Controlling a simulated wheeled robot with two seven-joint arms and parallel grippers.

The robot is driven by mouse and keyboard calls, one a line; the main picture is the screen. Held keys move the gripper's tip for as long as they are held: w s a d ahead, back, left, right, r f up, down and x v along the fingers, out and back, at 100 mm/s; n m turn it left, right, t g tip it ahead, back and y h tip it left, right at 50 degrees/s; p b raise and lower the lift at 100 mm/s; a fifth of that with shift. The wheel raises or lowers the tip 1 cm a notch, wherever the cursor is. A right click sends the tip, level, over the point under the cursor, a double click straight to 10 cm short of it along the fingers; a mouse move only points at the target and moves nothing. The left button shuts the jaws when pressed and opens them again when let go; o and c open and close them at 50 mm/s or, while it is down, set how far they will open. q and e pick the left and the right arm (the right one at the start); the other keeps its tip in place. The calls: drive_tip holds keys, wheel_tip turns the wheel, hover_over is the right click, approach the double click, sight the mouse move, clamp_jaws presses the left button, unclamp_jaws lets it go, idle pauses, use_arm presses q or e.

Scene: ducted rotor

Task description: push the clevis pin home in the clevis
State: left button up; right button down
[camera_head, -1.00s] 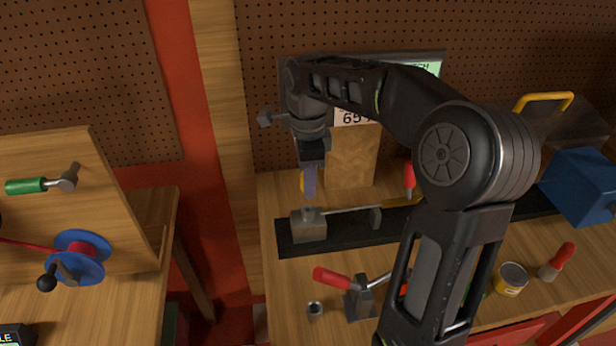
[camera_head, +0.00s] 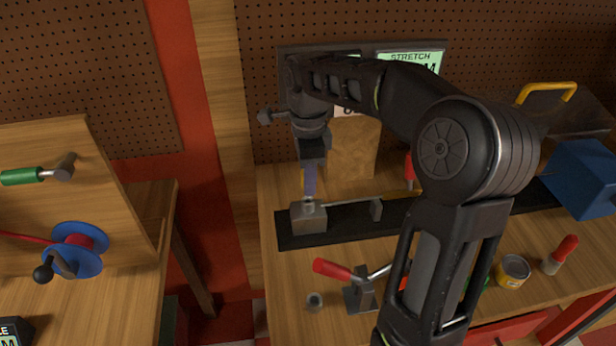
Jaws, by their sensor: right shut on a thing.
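The clevis (camera_head: 309,222) is a grey metal block at the left end of a black base strip, and a thin rod runs right from it. The clevis pin (camera_head: 308,202) shows as a small light grey piece at the top of the block. My right gripper (camera_head: 309,192) points straight down over the block, its narrow fingers shut at the pin's upper end. The fingers hide part of the pin, and how deep it sits in the clevis cannot be told. My left gripper is not in view.
A wooden block (camera_head: 353,152) and displays stand behind. A blue box (camera_head: 580,180) and yellow can (camera_head: 512,271) are right.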

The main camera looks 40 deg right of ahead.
drive_tip(key=shift+f, duration=0.2)
drive_tip(key=shift+f+b, duration=1.5)
drive_tip(key=shift+f, duration=0.35)
drive_tip(key=c, duration=1)
unclamp_jaws()
drive_tip(key=shift+c, duration=0.2)
